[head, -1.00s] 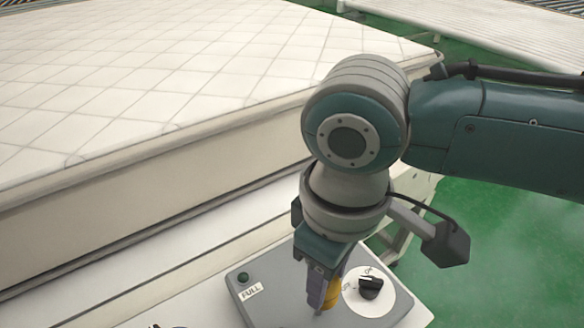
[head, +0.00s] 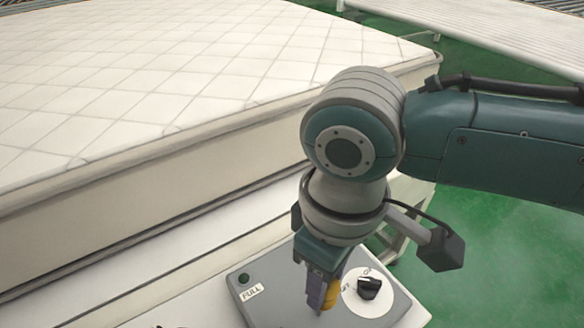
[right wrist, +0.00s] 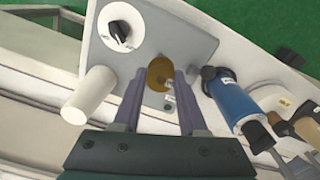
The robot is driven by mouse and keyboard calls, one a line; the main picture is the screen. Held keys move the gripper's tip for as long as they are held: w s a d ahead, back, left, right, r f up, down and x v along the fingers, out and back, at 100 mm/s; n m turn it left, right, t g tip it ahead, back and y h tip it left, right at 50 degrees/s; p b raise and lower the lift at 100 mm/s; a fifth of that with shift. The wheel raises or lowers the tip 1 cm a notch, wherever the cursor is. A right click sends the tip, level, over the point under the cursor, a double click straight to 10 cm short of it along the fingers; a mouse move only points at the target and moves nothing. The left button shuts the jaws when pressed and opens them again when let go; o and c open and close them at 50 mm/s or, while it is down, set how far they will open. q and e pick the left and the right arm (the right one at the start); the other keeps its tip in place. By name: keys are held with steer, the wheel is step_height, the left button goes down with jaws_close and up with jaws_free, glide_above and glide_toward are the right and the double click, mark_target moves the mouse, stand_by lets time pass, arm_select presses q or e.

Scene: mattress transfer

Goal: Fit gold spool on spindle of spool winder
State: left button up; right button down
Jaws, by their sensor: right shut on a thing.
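My right gripper (head: 322,298) is shut on the gold spool (head: 331,294), just over the grey winder box (head: 262,283). In the right wrist view the gold spool (right wrist: 157,70) shows end-on between the fingertips (right wrist: 160,77), with a small grey piece at its lower right edge. The box (right wrist: 187,38) lies behind it. I cannot tell a spindle apart there, or whether the spool touches the box. My left gripper is not in view.
The box carries a black dial (head: 369,287) and a green lamp (head: 243,278) by a FULL label. A large quilted mattress (head: 150,80) lies behind.

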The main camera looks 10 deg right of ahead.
steer(key=shift+f, duration=0.4)
stand_by(0.3)
steer(key=shift+f+b, duration=0.9)
steer(key=shift+f, duration=0.25)
steer(key=shift+f+b, duration=1.05)
steer(key=shift+f, duration=0.5)
steer(key=shift+c, duration=1.8)
jaws_free()
steer(key=shift+r, duration=0.1)
step_height(320, 180, up, 10)
steer(key=shift+f+p, duration=0.1)
steer(key=shift+p, duration=0.75)
